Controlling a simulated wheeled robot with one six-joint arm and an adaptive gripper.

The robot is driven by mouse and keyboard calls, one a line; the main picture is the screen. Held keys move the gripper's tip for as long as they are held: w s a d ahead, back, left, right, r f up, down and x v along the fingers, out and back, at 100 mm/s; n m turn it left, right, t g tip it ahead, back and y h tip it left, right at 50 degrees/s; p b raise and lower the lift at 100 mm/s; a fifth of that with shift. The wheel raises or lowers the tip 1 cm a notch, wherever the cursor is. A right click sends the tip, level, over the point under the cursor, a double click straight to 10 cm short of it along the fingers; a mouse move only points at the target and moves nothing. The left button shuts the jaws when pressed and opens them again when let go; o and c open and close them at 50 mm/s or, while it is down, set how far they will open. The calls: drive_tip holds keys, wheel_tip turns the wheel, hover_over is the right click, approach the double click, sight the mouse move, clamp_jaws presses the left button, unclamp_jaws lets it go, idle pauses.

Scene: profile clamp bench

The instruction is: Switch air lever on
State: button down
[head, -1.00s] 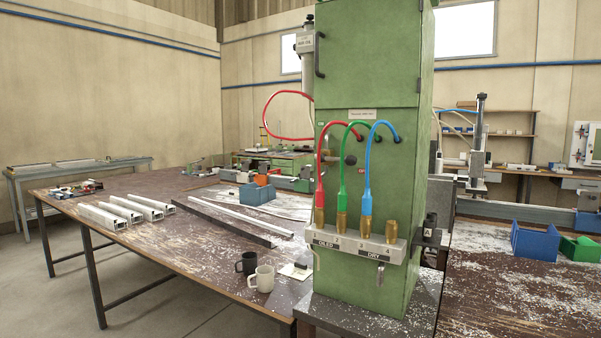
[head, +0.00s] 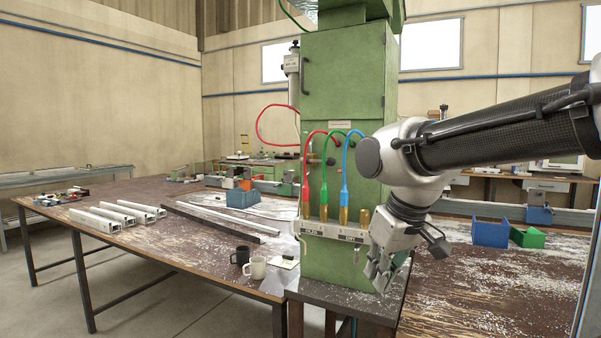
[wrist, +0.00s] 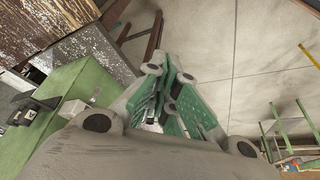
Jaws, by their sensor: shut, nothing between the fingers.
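The green cabinet (head: 343,85) stands at the bench corner in the head view. A small dark knob (head: 330,161), which looks like the air lever, sits on its front among the hoses; its exact position is too small to tell. My gripper (head: 378,282) hangs low in front of the cabinet's right side, below and right of the knob and apart from it. Its fingers are shut and empty, pointing down. In the wrist view my gripper (wrist: 168,75) shows green finger pads over the floor, with the cabinet (wrist: 75,105) at left. I cannot make out the lever there.
Red (head: 306,185), green (head: 326,185) and blue (head: 345,185) hoses rise from a labelled manifold (head: 322,230) with brass fittings. A black mug (head: 241,256) and a white mug (head: 257,267) stand on the left bench. Blue (head: 490,232) and green (head: 529,238) bins stand right.

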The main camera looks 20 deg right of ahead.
sight(319, 161)
drive_tip(key=w+r+n+t+h, duration=0.1)
drive_tip(key=w+r+n+h, duration=0.2)
drive_tip(key=w+r+n, duration=0.6)
drive_tip(key=w+r+n+t+h, duration=0.1)
drive_tip(key=w+r+n+h, duration=0.2)
drive_tip(key=w+r+n, duration=0.6)
drive_tip(key=w+n, duration=0.6)
drive_tip(key=w, duration=0.1)
drive_tip(key=shift+a+n, duration=0.3)
drive_tip(key=shift+n, duration=0.1)
drive_tip(key=w+d+f, duration=0.3)
drive_tip(key=w+d, duration=0.2)
drive_tip(key=d, duration=0.1)
drive_tip(key=shift+w+d+f, duration=0.25)
drive_tip(key=shift+w+d, duration=0.05)
drive_tip(key=shift+w, duration=0.05)
